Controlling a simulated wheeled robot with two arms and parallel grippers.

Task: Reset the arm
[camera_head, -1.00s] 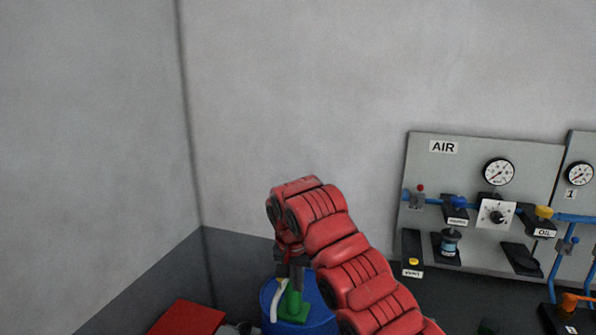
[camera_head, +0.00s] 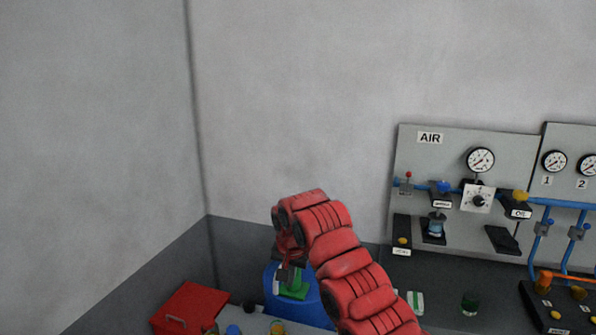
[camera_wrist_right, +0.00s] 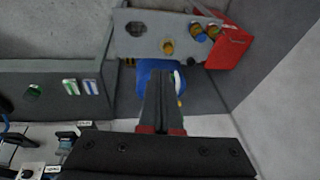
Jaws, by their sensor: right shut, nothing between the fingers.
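My right arm, red and segmented, rises from the bottom of the head view and bends down at its end. The blue barrel (camera_wrist_right: 146,71) shows behind the fingertips there. I cannot tell how far the gripper is from the barrel. My left gripper is not in view.
A red box (camera_head: 190,306) stands left of the barrel, by the wall corner. A grey panel (camera_head: 455,150) with gauges, valves and blue pipes is on the right. The space above the arm is clear.

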